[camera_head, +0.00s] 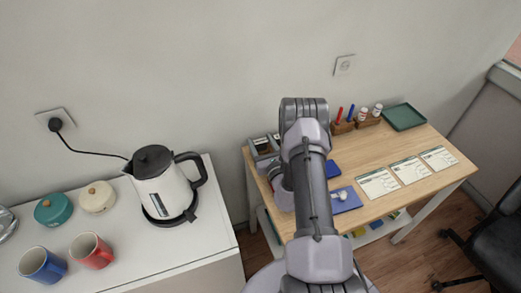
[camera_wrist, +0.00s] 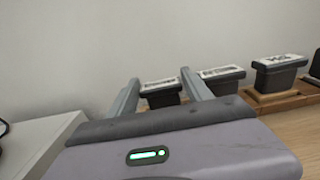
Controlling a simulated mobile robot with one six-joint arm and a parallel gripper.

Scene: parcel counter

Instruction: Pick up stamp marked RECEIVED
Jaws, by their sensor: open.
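In the wrist view, several dark stamps with pale label tops stand in a row in a wooden rack (camera_wrist: 283,98). The leftmost stamp (camera_wrist: 161,98) shows between the fingers of my gripper (camera_wrist: 160,80), beyond the tips. A second stamp (camera_wrist: 222,82) is right of the right finger, and a third stamp (camera_wrist: 280,68) is further right. Another is cut off at the right edge. The labels are too blurred to tell which reads RECEIVED. My gripper is open and empty. In the head view, my arm hides most of the stamps and the gripper.
The wooden desk (camera_head: 405,150) holds cards (camera_head: 409,170), a green tray (camera_head: 404,117), a pen holder (camera_head: 342,127) and a blue pad (camera_head: 345,202). A white counter (camera_head: 130,235) with a kettle (camera_head: 163,188) and mugs stands left. The wall is close behind.

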